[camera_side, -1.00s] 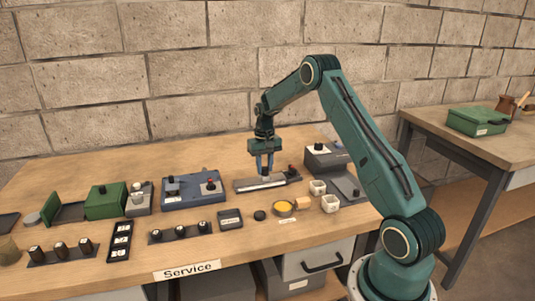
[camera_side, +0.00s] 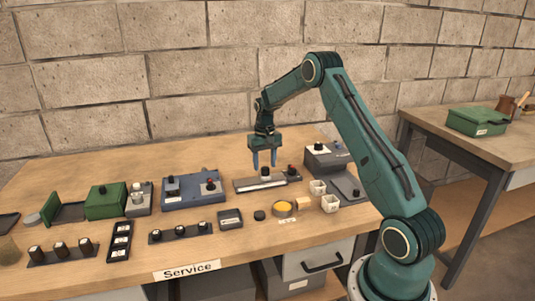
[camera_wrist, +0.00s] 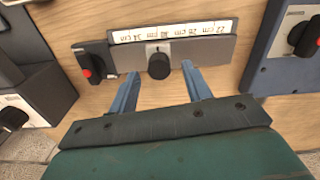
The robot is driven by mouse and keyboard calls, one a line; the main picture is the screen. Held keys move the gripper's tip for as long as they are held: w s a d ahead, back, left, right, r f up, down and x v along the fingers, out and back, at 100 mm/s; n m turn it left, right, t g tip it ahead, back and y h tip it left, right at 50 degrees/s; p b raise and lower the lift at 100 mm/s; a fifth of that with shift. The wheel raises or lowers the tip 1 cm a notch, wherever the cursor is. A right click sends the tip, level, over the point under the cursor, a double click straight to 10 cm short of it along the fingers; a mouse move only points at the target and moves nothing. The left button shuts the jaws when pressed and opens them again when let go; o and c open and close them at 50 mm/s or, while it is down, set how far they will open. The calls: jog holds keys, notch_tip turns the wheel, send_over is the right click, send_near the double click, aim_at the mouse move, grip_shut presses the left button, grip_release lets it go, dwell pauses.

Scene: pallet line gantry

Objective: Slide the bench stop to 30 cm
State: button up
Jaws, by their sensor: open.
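The bench stop (camera_side: 262,183) is a long grey rail with a white scale strip; its black knob (camera_side: 265,171) stands near the middle. In the wrist view the knob (camera_wrist: 159,66) sits beside the scale strip (camera_wrist: 178,31), whose labels appear upside down, with 34 cm on the left and 22 cm on the right. The knob appears level with the 30 cm label. My gripper (camera_side: 264,162) is open and empty just above the knob. In the wrist view the fingers of my gripper (camera_wrist: 158,82) are spread, one on each side of the knob, apart from it.
A dark block with a red button (camera_wrist: 86,73) is at the rail's left end in the wrist view. A blue-grey box (camera_side: 193,189) stands left of the rail; a dark grey unit (camera_side: 325,158) stands right.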

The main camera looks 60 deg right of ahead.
aim_at(265, 168)
notch_tip(265, 168, up, 12)
jog(key=shift+r, duration=0.15)
dwell(0.4)
jog(key=s+a+r+n+t, duration=0.1)
jog(key=s+a+r+n, duration=0.1)
jog(key=s+a+r, duration=0.6)
jog(key=s+a+r+n+t, duration=0.15)
jog(key=a+r, duration=0.35)
jog(key=a, duration=0.7)
jog(key=s+a+f+n+t, duration=0.1)
jog(key=s+a+f+n, duration=0.1)
jog(key=s+a, duration=0.3)
jog(key=s+a+f+n+t, duration=0.1)
jog(key=s+a, duration=0.5)
jog(key=s, duration=0.8)
jog(key=shift+a+f+n+t, duration=0.25)
jog(key=shift+f+n+t, duration=0.2)
jog(key=shift+t, duration=0.1)
